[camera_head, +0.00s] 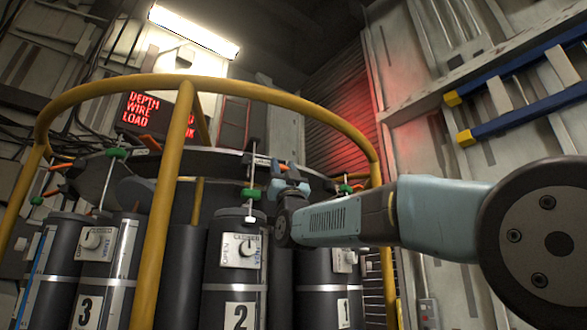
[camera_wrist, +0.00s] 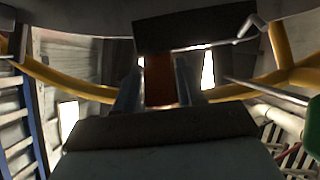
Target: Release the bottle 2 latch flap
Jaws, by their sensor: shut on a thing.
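Bottle 2 (camera_head: 235,275) is a dark upright cylinder with a white "2" label and an open/closed dial plate. A rod with a green grip (camera_head: 251,194) stands above it. My gripper (camera_head: 284,177) is at the rim of the dark ring, up and to the right of bottle 2. It is shut on the small orange latch flap (camera_head: 279,168), mostly hidden by the fingers. In the wrist view the flap (camera_wrist: 159,80) shows as a brownish-red strip between my two bluish fingers (camera_wrist: 157,88). The latch's exact angle is hard to tell.
A yellow guard rail (camera_head: 164,205) curves around the bottles, with posts in front. Bottle 3 (camera_head: 100,265) stands left and bottle 1 (camera_head: 345,290) right. Other orange flaps (camera_head: 150,142) sit along the ring. A red-lettered display (camera_head: 150,113) hangs behind.

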